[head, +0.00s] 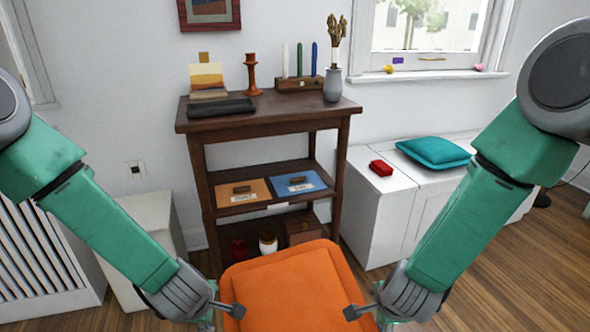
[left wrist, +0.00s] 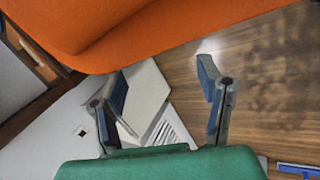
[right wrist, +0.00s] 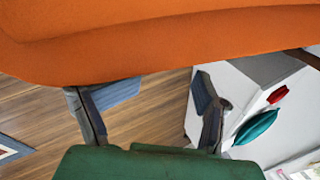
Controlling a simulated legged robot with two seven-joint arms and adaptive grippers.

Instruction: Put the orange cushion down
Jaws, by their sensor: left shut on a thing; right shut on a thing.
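The orange cushion (head: 285,288) is held up between my two grippers at the bottom centre of the head view, in front of the dark shelf. Its lower part is cut off by the frame. My left gripper (head: 226,308) is shut on the cushion's left edge, and my right gripper (head: 362,310) is shut on its right edge. The cushion also fills the top of the left wrist view (left wrist: 150,30) and of the right wrist view (right wrist: 150,40). The exact contact of the fingers is hard to see in the wrist views.
A dark wooden shelf (head: 270,110) with a vase (head: 332,85), candles and cards stands ahead. At the right, a white bench (head: 370,205) holds a teal cushion (head: 433,152) and a small red object (head: 380,168). Another white box (head: 150,215) stands left. Wooden floor (head: 500,260) is clear at right.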

